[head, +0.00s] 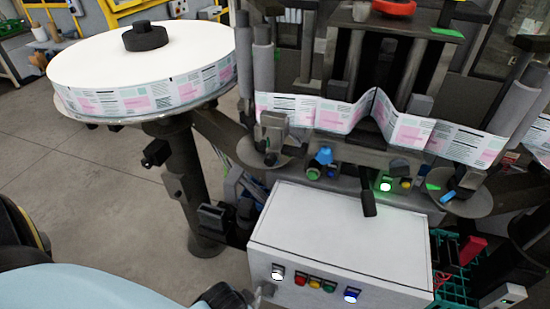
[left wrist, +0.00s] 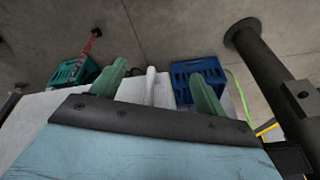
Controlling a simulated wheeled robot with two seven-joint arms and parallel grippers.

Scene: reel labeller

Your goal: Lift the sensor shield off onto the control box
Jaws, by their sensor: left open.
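The control box (head: 340,232) is white, with a row of coloured buttons on its front and a bare, flat top. A small grey cover (head: 272,128) stands in front of the label web (head: 345,115); it may be the sensor shield, but I cannot tell for sure. My left gripper (left wrist: 158,72) is open in the left wrist view, its two green fingers apart. A pale upright piece (left wrist: 150,84) shows between the fingers; I cannot tell whether it is touched. In the head view my left arm is at the lower left and its fingertips are not clear. My right gripper is not in view.
A large label reel (head: 150,65) stands on a dark post at the left. A dark lever (head: 368,193) overhangs the control box top. A green crate (head: 455,270) is at the lower right. A blue crate (left wrist: 190,72) sits on the floor.

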